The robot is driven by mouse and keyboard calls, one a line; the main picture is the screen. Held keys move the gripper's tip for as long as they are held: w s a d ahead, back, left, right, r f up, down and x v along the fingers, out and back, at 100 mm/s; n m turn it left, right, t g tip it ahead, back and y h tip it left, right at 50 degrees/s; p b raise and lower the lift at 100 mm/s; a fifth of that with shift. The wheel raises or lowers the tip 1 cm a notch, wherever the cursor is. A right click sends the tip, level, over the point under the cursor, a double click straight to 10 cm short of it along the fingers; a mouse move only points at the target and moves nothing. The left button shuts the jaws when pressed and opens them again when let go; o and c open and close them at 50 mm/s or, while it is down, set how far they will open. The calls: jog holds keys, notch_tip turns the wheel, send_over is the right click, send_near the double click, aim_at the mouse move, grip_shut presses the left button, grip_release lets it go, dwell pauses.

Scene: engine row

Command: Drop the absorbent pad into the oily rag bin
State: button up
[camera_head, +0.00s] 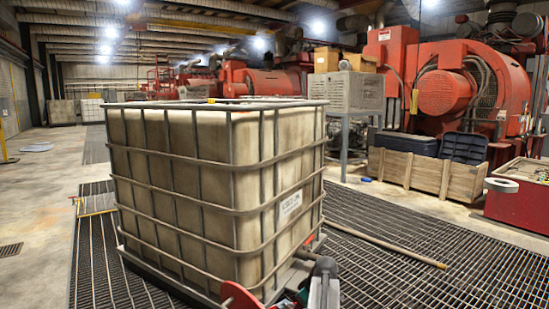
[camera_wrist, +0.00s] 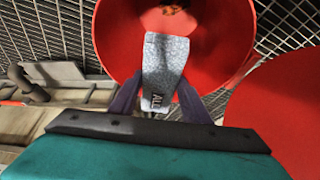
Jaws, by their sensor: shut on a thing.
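In the wrist view, the absorbent pad (camera_wrist: 167,60) is a grey speckled slab with dark lettering near its lower end. My gripper (camera_wrist: 160,92) is shut on it, with one dark finger on each side. The pad's far end shows in front of the open mouth of the oily rag bin, a round red container (camera_wrist: 112,38). Something small and orange-brown shows inside the bin. A red disc (camera_wrist: 285,110), perhaps the bin's lid, is at the right.
A large caged, stained white tote (camera_head: 185,190) stands on the floor grating and blocks much of the head view. A long pole (camera_head: 385,243) lies on the grating to its right. A wooden crate (camera_head: 425,172) stands by the red engines. The concrete floor at left is mostly clear.

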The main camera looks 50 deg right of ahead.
jog(key=shift+f, duration=0.15)
jog(key=o, duration=1.1)
jog(key=p+v, duration=0.4)
jog(key=v, duration=0.9)
jog(key=shift+r, duration=0.35)
